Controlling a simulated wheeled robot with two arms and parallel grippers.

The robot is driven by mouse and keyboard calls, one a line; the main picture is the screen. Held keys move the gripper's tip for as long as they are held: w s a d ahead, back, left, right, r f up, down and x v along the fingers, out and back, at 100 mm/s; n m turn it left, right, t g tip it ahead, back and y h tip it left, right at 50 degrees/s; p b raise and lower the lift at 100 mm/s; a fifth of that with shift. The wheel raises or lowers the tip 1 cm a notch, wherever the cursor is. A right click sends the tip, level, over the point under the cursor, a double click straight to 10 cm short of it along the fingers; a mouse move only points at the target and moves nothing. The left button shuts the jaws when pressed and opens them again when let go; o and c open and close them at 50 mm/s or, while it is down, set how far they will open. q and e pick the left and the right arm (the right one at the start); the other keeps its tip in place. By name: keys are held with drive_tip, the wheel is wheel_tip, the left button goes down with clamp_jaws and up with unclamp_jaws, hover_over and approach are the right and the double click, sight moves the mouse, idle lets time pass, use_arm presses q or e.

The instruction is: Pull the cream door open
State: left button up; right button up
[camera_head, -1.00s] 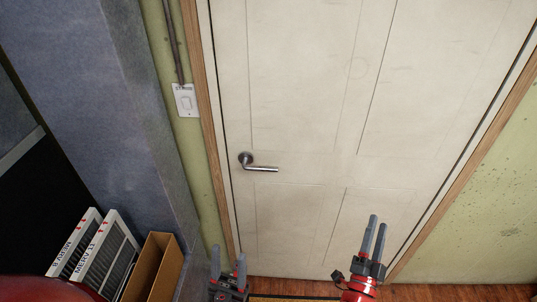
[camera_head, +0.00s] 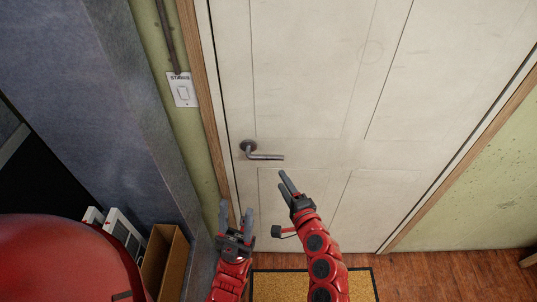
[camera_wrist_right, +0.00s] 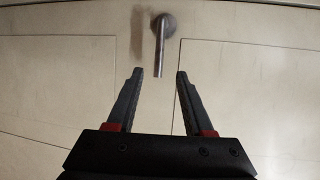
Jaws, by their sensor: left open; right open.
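The cream door (camera_head: 310,80) is shut in its wooden frame. Its metal lever handle (camera_head: 265,156) is on the left side and points right, level. In the right wrist view the handle (camera_wrist_right: 159,50) lies just beyond the fingertips, lined up with the gap between them. My right gripper (camera_head: 287,180) is open and empty, below and near the handle's free end, apart from it; the right wrist view shows its two fingers (camera_wrist_right: 154,74) spread. My left gripper (camera_head: 236,208) is open and empty, low near the door's left edge, below the handle.
A blue-grey wall (camera_head: 95,70), an open cardboard box (camera_head: 163,262) and white filters (camera_head: 124,232) stand at left. A doormat (camera_head: 305,283) lies on the wooden floor before the door.

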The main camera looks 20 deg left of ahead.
sight(269, 159)
drive_tip(key=shift+p+x, duration=0.75)
drive_tip(key=shift+x, duration=5.7)
clamp_jaws()
drive_tip(key=shift+f, duration=0.1)
